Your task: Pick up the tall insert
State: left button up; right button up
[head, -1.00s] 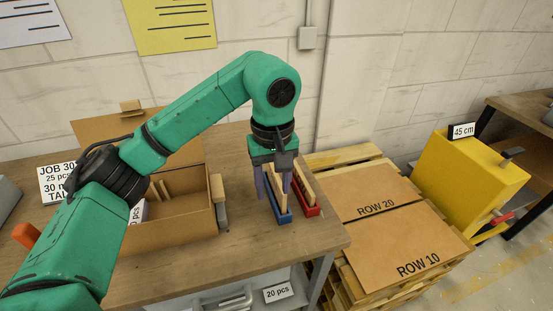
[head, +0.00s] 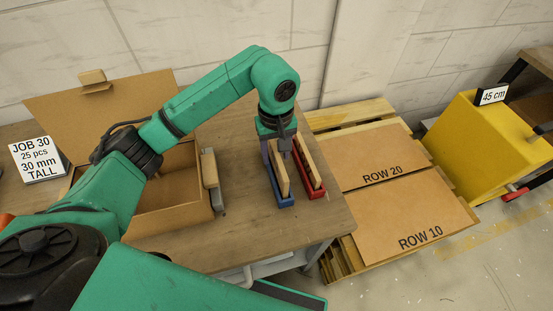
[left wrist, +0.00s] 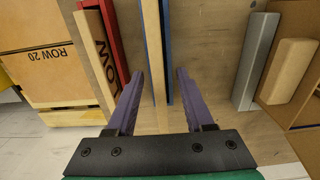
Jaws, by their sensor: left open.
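A tall wooden insert (head: 281,178) stands on edge in a blue holder (head: 286,203) near the table's right end. In the left wrist view the insert (left wrist: 152,38) is a thin pale board beside the blue holder's edge (left wrist: 168,60). My left gripper (head: 280,158) is open at the insert's far end, pointing down. In the wrist view its two purple fingers (left wrist: 160,76) stand either side of the board's line, with gaps visible on both sides. Another wooden insert (left wrist: 97,55), marked LOW, stands in a red holder (head: 317,188) just to the right. My right gripper is out of view.
An open cardboard box (head: 172,222) stands left of the holders, with a grey bar and a wooden block (head: 209,168) beside it. A JOB 30 sign (head: 38,160) reads 30 mm TALL. Cartons marked ROW 20 (head: 375,165) and ROW 10 (head: 410,228) lie on a pallet to the right.

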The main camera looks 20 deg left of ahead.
pick_arm(q)
notch_tip(320, 180, down, 3)
jog(key=shift+f+p, duration=0.15)
jog(key=shift+p, duration=0.25)
grip_shut()
